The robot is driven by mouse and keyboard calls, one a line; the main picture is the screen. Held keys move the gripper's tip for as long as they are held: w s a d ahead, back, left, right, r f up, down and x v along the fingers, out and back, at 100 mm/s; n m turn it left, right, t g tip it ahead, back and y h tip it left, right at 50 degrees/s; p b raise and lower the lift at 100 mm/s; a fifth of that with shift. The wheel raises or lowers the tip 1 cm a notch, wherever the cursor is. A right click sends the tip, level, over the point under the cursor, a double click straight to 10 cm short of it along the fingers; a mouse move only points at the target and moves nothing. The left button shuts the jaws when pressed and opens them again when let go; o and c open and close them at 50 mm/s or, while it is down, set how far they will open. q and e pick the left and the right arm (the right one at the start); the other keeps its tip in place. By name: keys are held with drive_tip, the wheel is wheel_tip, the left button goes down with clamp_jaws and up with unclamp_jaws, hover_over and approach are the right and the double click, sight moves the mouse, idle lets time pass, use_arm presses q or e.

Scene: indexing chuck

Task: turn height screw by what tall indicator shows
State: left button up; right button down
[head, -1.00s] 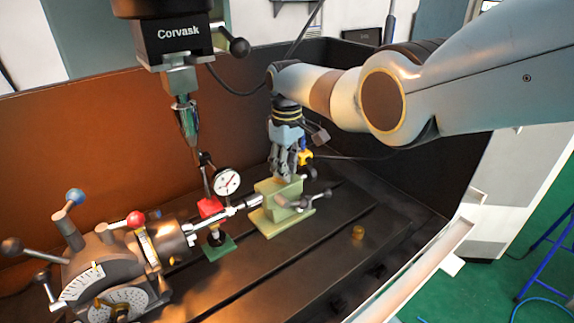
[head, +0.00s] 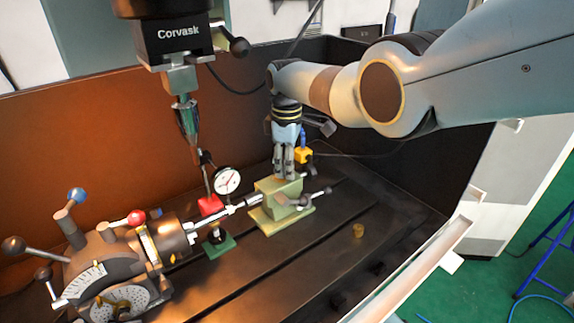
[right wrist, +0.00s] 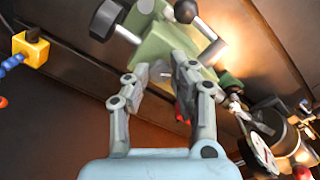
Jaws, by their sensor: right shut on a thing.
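My right gripper (head: 286,177) points down onto the top of the green tailstock block (head: 270,212). Its fingers (right wrist: 160,75) are closed on a small part at the block's top, taken as the height screw, which they mostly hide. The right wrist view shows the green block (right wrist: 148,42) just beyond the fingertips. A white-faced dial indicator (head: 227,181) stands left of the block, by a dark post; its needle is too small to read exactly. It also shows at the lower right of the wrist view (right wrist: 263,156). My left gripper is not in view.
The indexing head (head: 105,262) with its lever handles stands at left. A shaft (head: 215,222) runs from it to the tailstock. The spindle (head: 187,118) hangs above. A red block (head: 210,205) and green base (head: 218,247) sit between.

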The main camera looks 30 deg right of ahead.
drive_tip(key=c, duration=1.1)
unclamp_jaws()
drive_tip(key=shift+a, duration=0.1)
drive_tip(key=shift+r, duration=0.1)
wheel_tip(320, 180, up, 12)
drive_tip(key=shift+f, duration=0.1)
